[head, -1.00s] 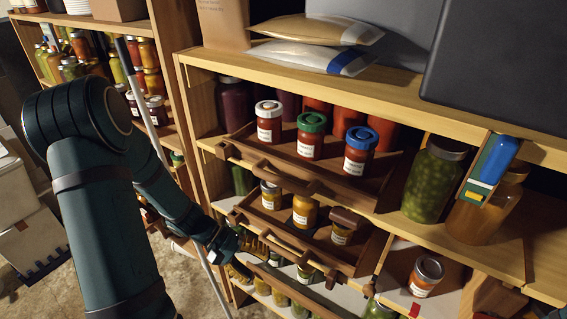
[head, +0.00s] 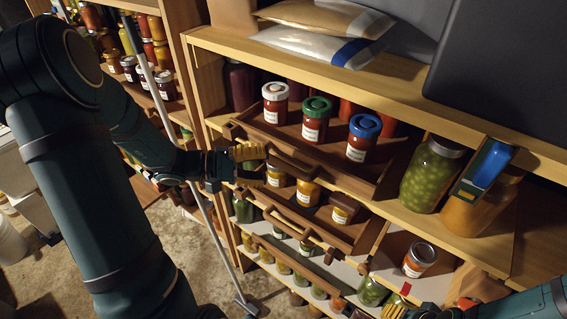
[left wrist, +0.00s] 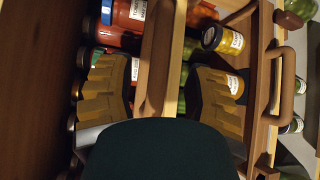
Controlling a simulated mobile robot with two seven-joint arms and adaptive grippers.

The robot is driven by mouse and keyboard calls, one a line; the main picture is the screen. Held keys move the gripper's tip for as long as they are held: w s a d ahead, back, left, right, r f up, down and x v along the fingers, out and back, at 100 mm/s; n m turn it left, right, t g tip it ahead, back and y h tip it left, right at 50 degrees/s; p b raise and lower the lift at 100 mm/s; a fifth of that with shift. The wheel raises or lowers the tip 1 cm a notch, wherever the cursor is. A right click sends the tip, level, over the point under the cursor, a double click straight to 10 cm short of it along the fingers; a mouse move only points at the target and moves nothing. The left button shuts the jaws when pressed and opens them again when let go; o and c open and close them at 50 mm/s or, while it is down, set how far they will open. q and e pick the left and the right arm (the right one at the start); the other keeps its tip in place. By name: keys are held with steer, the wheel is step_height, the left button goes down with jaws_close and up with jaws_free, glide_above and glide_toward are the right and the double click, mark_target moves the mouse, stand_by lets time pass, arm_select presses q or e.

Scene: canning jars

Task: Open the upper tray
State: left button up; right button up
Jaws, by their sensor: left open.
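The upper tray (head: 345,175) is wooden, with a bar handle (head: 292,161) on its front. It holds red jars with white (head: 275,102), green (head: 316,119) and blue (head: 363,137) lids. My left gripper (head: 254,166) is open, by the left end of that handle. In the left wrist view, a wooden bar (left wrist: 157,55), seemingly this handle, shows between the open fingers (left wrist: 160,97); contact cannot be told. My right gripper (head: 400,311) shows only partly at the bottom edge; its opening cannot be told.
A lower tray (head: 345,235) with small yellow jars and its own handle (head: 291,221) sits just below. A small jar (head: 419,259) stands to its right. Large jars (head: 432,174) stand right of the upper tray. A thin grey pole (head: 180,150) stands behind my left arm.

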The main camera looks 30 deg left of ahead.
mark_target(278, 166)
arm_select(q)
steer(key=shift+x, duration=2.65)
steer(key=shift+c, duration=0.3)
jaws_close()
